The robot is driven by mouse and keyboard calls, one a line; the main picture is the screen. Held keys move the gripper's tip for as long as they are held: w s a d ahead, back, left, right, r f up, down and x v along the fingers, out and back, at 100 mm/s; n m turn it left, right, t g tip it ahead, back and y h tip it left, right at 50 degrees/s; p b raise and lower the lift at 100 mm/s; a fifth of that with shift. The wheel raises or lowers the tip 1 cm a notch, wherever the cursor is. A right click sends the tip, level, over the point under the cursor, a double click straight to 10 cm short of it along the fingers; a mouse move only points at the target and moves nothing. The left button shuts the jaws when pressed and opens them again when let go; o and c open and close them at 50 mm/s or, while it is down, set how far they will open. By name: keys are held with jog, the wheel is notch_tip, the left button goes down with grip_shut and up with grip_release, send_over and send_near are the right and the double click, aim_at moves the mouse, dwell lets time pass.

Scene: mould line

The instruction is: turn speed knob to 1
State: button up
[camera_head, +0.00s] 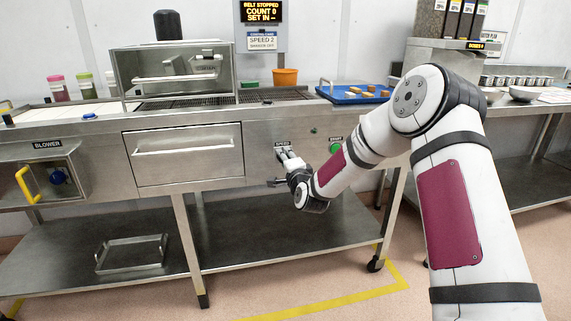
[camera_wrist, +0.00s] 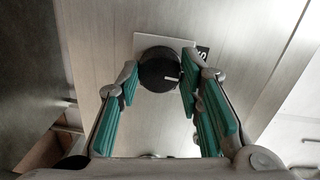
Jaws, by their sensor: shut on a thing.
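The speed knob (camera_wrist: 159,71) is a round black dial with a white pointer mark, on a pale plate on the machine's steel front. In the wrist view the mark points to the right side of the picture. My gripper (camera_wrist: 160,82) has its green-padded fingers on both sides of the knob, shut on it. In the head view my gripper (camera_head: 287,158) reaches the front panel just below the SPEED label (camera_head: 282,143), and it hides the knob there. The numbers around the knob are not readable.
A green START button (camera_head: 336,148) and a small green light sit right of my gripper. A drawer (camera_head: 185,153) is to the left, and a blower box with a yellow handle (camera_head: 27,185) is farther left. A blue tray (camera_head: 338,96) lies on top. The lower shelf is mostly clear.

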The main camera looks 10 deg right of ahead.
jog(key=shift+n, duration=0.4)
jog(key=o, duration=1.2)
jog(key=shift+c, duration=0.2)
jog(key=shift+s, duration=0.1)
jog(key=s, duration=1.1)
jog(key=shift+s+d+r, duration=0.2)
jog(key=shift+s+r, duration=0.15)
jog(key=shift+s, duration=0.05)
